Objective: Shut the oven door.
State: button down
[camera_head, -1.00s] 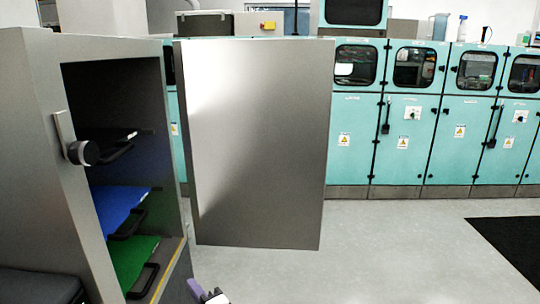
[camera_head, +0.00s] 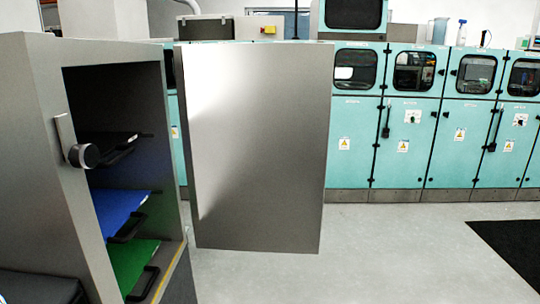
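The oven (camera_head: 60,150) is a grey metal cabinet at the left of the head view, with its front open. Its door (camera_head: 255,150) is a large flat grey panel that stands swung wide open to the right of the opening. Inside are a black tray (camera_head: 105,142), a blue tray (camera_head: 120,208) and a green tray (camera_head: 130,265), each with a dark handle. My gripper is out of view.
Teal cabinets (camera_head: 410,140) with windows line the back wall. Grey floor (camera_head: 390,250) is free in front of them and right of the door. A black mat (camera_head: 515,250) lies at the right. A dark object (camera_head: 40,287) is at the lower left.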

aim_at(255, 117)
jog(key=z, duration=0.8)
jog(key=i+l+z, duration=0.1)
jog(key=i+z, duration=0.15)
jog(key=i, duration=0.2)
jog(key=i+z, duration=0.25)
jog(key=i, duration=0.15)
jog(key=i+l, duration=0.1)
jog(key=i, duration=1.2)
jog(key=i+u, duration=0.25)
jog(key=i, duration=0.3)
jog(key=i+u, duration=0.3)
jog(key=i, duration=0.3)
jog(key=i+u, duration=0.2)
jog(key=i, duration=0.3)
jog(key=i+u, duration=0.15)
jog(key=i, duration=0.4)
jog(key=i+u, duration=0.2)
jog(key=i, duration=0.3)
jog(key=i+l+u, duration=0.15)
jog(key=i, duration=0.35)
jog(key=u, duration=2.75)
